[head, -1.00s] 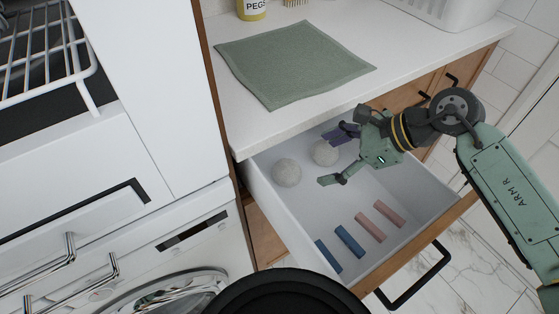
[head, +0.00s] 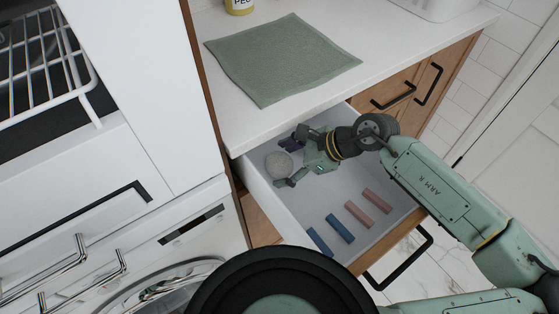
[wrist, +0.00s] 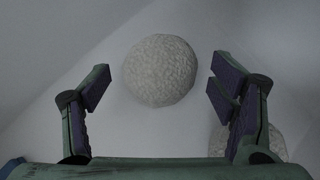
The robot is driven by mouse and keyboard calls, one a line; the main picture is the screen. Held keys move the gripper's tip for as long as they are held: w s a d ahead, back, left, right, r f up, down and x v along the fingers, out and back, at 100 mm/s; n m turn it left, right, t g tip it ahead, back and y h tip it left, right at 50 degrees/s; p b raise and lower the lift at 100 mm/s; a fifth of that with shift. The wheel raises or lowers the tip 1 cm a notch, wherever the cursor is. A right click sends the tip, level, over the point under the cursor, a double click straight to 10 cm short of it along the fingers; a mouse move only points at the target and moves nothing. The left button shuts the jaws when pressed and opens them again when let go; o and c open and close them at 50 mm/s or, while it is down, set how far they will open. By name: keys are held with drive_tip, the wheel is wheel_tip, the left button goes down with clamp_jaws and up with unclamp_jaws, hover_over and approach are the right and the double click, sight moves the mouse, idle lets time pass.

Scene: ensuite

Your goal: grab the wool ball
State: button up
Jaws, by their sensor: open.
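A round, pale grey, rough wool ball (head: 279,164) lies in the back left corner of the open drawer (head: 375,230). In the wrist view the ball (wrist: 160,70) is centred, just ahead of and between the fingertips, with clear gaps on both sides. My gripper (head: 287,163) is open and empty inside the drawer, its fingers pointing at the ball. A second ball (wrist: 277,145) shows partly behind the right finger in the wrist view. My gripper hides it in the head view.
Two blue blocks (head: 340,229) and two pink blocks (head: 376,200) lie at the drawer's front. The white counter (head: 240,125) with a green cloth (head: 283,60) overhangs behind. The drawer's left wall (head: 275,208) is close to the ball.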

drive_tip(key=shift+c, duration=0.3)
drive_tip(key=c, duration=1.1)
